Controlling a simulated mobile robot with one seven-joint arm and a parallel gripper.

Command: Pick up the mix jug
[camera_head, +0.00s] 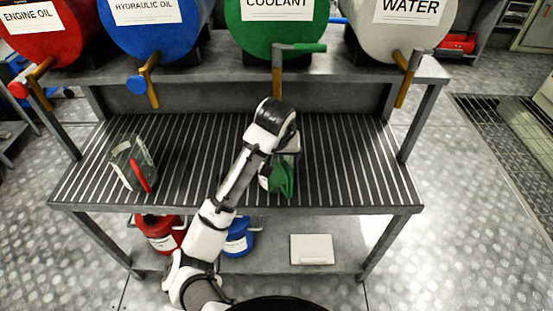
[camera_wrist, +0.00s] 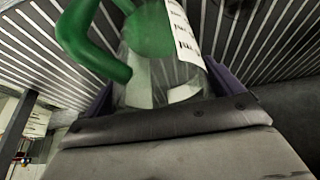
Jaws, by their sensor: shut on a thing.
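A clear jug with a green handle and spout (camera_head: 281,179) is at the slatted bench top, right of its middle. In the wrist view the same green-handled jug (camera_wrist: 150,35) fills the space ahead of my gripper, with a white marked label on its side. My gripper (camera_wrist: 165,92) is shut on this jug, one purple finger on each side of it. Whether its base touches the slats is hidden. A second clear jug with a red handle (camera_head: 133,165) stands at the left of the bench. Neither jug's name can be read.
The slatted bench (camera_head: 200,165) is clear between the jugs. Above its back edge hang the taps of four drums, with the green coolant tap (camera_head: 279,65) behind my gripper. Below are a red can (camera_head: 160,232), a blue can (camera_head: 238,238) and a white flat box (camera_head: 312,249).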

